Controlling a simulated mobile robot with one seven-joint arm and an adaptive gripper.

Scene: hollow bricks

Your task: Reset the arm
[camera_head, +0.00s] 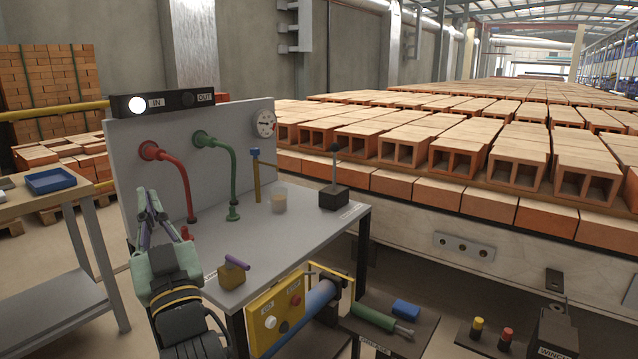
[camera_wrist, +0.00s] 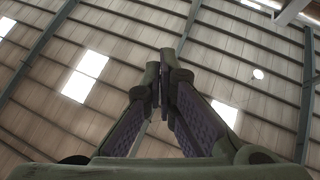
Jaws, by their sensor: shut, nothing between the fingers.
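My gripper (camera_head: 164,222) is at the left of the head view, in front of the left part of the grey bench (camera_head: 318,222). It points upward. Its fingers are shut with nothing between them. In the wrist view my gripper (camera_wrist: 167,62) shows with its fingertips together against the roof, and no object is near them.
A red pipe (camera_head: 176,172) and a green pipe (camera_head: 230,165) curve from the bench's back panel beside my gripper. A yellow padlock-like block (camera_head: 232,274), a cup (camera_head: 279,200) and a black lever box (camera_head: 334,197) stand on the bench. Hollow bricks (camera_head: 405,147) fill the right.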

